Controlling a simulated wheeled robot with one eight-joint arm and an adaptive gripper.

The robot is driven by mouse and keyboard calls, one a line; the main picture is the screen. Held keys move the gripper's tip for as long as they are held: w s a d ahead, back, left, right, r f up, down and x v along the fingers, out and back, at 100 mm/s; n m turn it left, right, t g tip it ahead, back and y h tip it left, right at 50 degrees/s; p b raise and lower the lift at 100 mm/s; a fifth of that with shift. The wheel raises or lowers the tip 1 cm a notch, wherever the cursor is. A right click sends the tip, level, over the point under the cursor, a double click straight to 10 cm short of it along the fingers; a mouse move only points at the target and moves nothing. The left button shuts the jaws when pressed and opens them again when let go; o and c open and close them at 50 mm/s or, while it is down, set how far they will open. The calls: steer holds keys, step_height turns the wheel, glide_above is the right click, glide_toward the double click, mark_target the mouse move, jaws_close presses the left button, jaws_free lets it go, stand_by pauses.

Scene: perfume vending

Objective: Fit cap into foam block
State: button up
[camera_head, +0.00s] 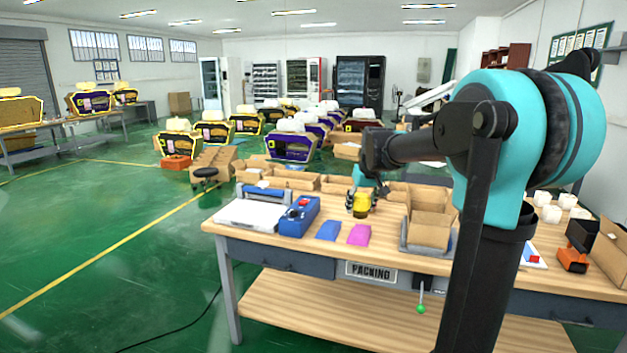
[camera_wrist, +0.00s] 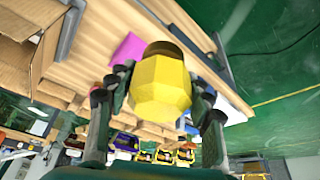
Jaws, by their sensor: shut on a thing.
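A yellow faceted piece (camera_head: 361,206), which looks like the cap, is between the fingers of my gripper (camera_head: 360,200) over the packing table. In the wrist view the yellow cap (camera_wrist: 160,90) fills the middle, with a dark hollow opening at its top. One finger of my gripper (camera_wrist: 160,86) is on each side of it, shut on it. The cap hangs above the table, or close to it; the gap is hard to tell. No foam block can be made out for sure.
The packing table (camera_head: 300,243) holds a blue flat piece (camera_head: 328,230), a pink flat piece (camera_head: 359,235), a blue device (camera_head: 299,215) and a white-topped sealer (camera_head: 250,214). Open cardboard boxes (camera_head: 430,228) stand to the right and behind. Bare wood shows near the front edge.

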steer(key=s+d+f+m, duration=0.1)
steer(key=s+d+f, duration=0.1)
steer(key=f, duration=1.3)
steer(key=s+d+f+m+h, duration=0.1)
steer(key=s+d+f, duration=0.1)
steer(key=f, duration=1.4)
steer(key=shift+s, duration=0.55)
